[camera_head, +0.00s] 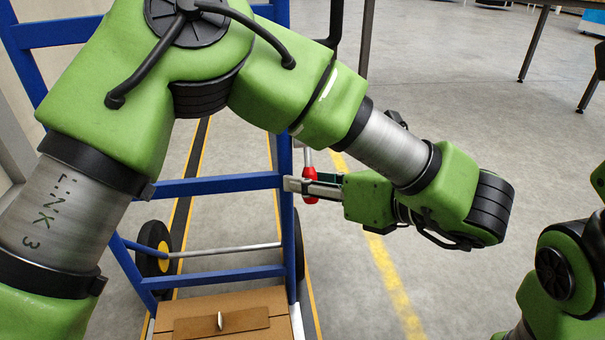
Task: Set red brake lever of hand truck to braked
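The blue hand truck (225,185) stands upright left of centre. Its brake lever is a thin silver rod ending in a red grip (311,199), hanging down beside the truck's right upright. My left gripper (300,185) reaches in from the right at the red grip. One grey finger crosses in front of the grip, with red showing above and below it. The other finger is mostly hidden behind, so I cannot tell whether the fingers are closed on the grip. Part of my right arm shows at the lower right; its gripper is out of view.
A cardboard box (266,300) sits low on the hand truck. A black wheel with a yellow hub (153,247) is at its left. Table legs (535,45) stand at the upper right. The grey floor with yellow lines is open right of the truck.

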